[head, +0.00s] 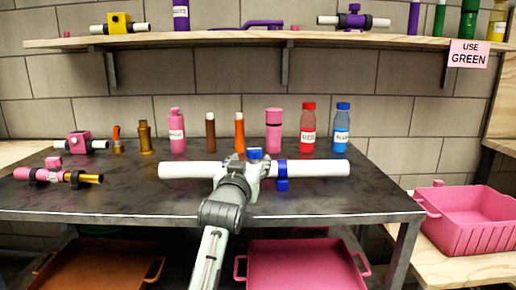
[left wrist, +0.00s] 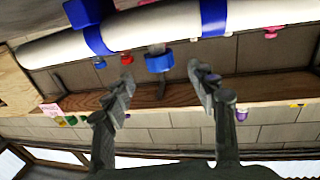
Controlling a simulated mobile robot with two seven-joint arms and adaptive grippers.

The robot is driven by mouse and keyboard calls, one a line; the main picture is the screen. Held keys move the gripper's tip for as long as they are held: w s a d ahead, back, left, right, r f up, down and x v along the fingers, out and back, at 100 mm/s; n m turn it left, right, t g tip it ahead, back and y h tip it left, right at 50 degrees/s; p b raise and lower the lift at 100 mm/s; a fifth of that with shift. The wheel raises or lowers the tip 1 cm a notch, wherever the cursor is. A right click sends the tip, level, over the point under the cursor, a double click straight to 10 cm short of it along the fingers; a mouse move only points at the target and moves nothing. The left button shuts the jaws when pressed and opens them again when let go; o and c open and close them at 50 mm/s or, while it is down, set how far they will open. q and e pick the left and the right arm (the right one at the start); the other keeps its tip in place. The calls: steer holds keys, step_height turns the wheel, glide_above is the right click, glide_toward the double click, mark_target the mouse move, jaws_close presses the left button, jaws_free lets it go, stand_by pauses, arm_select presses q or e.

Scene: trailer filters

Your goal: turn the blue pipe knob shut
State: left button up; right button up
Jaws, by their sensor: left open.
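A white pipe (head: 322,168) with blue bands lies across the front of the dark table. Its blue knob (head: 255,154) sits on top of the pipe, just beyond my left gripper (head: 243,161). In the left wrist view the knob (left wrist: 160,63) stands on a short grey stem off the pipe (left wrist: 150,27). The two fingers of the left gripper (left wrist: 161,80) are open there, one on each side of the knob, with visible gaps. The gripper and arm hide part of the pipe in the head view. My right gripper is not in view.
Several bottles, including a red one (head: 308,130) and a blue one (head: 341,130), stand behind the pipe. Pink and brass fittings (head: 60,176) are at left. A wooden shelf (head: 240,40) runs above. A pink crate (head: 468,220) is at right.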

mark_target(253, 154)
arm_select(q)
steer(key=shift+w+d+r, duration=0.1)
steer(key=shift+w+r, duration=0.1)
steer(key=shift+w, duration=0.1)
steer(key=w, duration=0.4)
steer(key=w+d, duration=0.1)
steer(key=w, duration=0.1)
steer(key=shift+w, duration=0.25)
steer(key=c, duration=1.2)
